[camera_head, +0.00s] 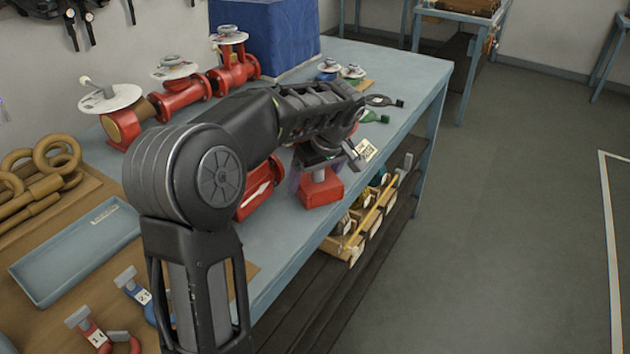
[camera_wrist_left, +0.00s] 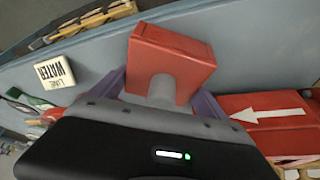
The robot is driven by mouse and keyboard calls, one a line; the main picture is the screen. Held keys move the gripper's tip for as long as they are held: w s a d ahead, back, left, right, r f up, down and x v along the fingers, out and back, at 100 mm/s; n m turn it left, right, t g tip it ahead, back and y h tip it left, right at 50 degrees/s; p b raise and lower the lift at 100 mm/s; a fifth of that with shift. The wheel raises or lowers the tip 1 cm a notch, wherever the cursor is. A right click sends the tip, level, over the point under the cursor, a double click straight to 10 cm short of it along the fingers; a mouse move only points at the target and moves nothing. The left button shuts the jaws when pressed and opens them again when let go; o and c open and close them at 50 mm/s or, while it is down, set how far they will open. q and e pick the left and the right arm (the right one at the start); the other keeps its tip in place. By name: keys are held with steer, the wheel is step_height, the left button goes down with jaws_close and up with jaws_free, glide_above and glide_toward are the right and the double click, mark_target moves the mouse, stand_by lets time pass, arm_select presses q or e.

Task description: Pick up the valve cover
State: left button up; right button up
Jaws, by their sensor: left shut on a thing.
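The valve cover, a red block with a grey stem, shows in the head view (camera_head: 320,190) near the front edge of the blue-grey workbench (camera_head: 425,80). It also shows in the left wrist view (camera_wrist_left: 175,52). My left gripper (camera_head: 314,167) is over it, shut on its grey stem. Its purple fingers flank the stem in the left wrist view (camera_wrist_left: 162,95), and the gripper body hides the lower part of the stem. I cannot tell whether the block touches the bench. My right gripper is not in view.
A red body with a white arrow (camera_head: 260,188) lies beside the cover. A WATER LINE tag (camera_wrist_left: 54,72) lies on the other side. Red valves (camera_head: 182,90) line the back by a blue box (camera_head: 265,35). Small bins (camera_head: 362,222) sit on a shelf below.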

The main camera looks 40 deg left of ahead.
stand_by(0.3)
arm_select(q)
steer(key=shift+b, duration=0.4)
steer(key=s+d+b, duration=0.2)
steer(key=s+d, duration=0.1)
steer(key=d, duration=0.5)
steer(key=s+d+b, duration=0.1)
steer(key=s+d, duration=0.2)
steer(key=d, duration=0.5)
steer(key=shift+s+d+b, duration=0.35)
